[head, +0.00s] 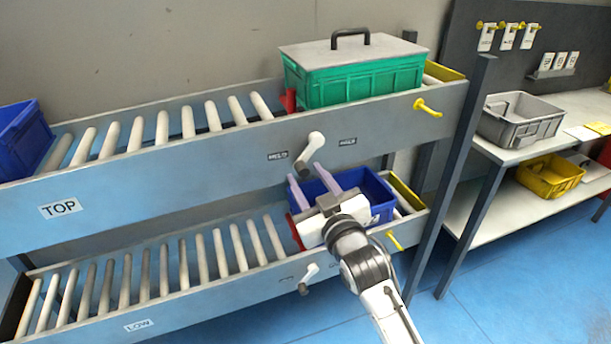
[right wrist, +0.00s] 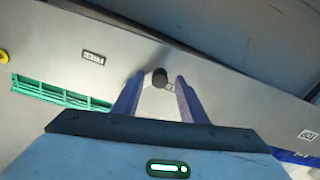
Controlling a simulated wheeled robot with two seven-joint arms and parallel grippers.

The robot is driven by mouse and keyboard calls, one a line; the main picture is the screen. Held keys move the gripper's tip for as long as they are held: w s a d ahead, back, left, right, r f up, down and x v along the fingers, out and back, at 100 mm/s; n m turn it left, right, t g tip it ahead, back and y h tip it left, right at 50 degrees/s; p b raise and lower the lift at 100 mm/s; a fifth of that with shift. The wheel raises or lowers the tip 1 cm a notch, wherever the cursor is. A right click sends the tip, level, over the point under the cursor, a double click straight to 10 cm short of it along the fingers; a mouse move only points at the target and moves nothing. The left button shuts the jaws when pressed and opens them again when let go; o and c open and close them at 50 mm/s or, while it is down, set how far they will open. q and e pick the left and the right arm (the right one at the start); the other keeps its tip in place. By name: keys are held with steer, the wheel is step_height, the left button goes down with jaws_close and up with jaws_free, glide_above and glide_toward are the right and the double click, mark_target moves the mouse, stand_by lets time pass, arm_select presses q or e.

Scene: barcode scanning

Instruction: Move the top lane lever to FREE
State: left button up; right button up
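The top lane lever (head: 312,147) is a white handle with a dark end on the front rail of the top lane (head: 60,208). It slants from upper right to lower left, between a left label (head: 278,155) and a right label (head: 347,141). Their text is too small to read. My right gripper (head: 306,172) is open just below the lever, with its purple fingers pointing up at it. In the right wrist view, the lever's dark end (right wrist: 160,77) shows between the two fingertips (right wrist: 158,84); contact cannot be told. My left gripper is out of view.
A green lidded crate (head: 355,80) sits on the top lane behind the lever, beside a red stop (head: 289,101). A blue bin (head: 375,190) sits on the low lane, behind my right gripper. The low lane lever (head: 309,272) is below. Yellow handles (head: 428,107) stick out at right.

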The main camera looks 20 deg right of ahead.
steer(key=shift+w, duration=0.8)
jaws_close()
